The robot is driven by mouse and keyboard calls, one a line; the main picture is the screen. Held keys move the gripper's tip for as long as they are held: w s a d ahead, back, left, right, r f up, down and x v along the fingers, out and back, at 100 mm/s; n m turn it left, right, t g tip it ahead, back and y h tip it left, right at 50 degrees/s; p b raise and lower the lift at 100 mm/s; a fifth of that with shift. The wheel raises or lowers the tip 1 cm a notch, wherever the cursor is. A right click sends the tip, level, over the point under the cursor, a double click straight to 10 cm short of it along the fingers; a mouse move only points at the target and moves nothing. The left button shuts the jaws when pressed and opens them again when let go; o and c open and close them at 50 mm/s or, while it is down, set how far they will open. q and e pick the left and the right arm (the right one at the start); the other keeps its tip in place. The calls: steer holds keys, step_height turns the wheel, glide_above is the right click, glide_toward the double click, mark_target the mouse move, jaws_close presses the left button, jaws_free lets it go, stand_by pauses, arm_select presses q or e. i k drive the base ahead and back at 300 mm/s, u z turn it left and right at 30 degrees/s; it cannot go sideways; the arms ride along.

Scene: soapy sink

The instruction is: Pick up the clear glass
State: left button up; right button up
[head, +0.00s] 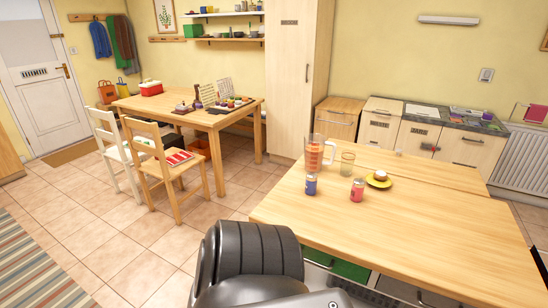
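A clear glass (347,164) stands upright on the wooden table in front of me, toward its far left part. It looks slightly yellow-green, and I cannot tell whether anything is in it. A clear jug with an orange-red content (314,156) stands just left of it. Neither of my grippers is in view. A dark, rounded part of my own body fills the bottom middle of the view and hides some of the table's near left edge.
A blue can (311,184), a red can (357,190) and a yellow plate (379,181) with a round item on it stand near the glass. A dining table (200,120) with chairs stands farther left.

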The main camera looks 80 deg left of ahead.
mark_target(347, 164)
steer(key=u, duration=1.1)
steer(key=i, duration=0.1)
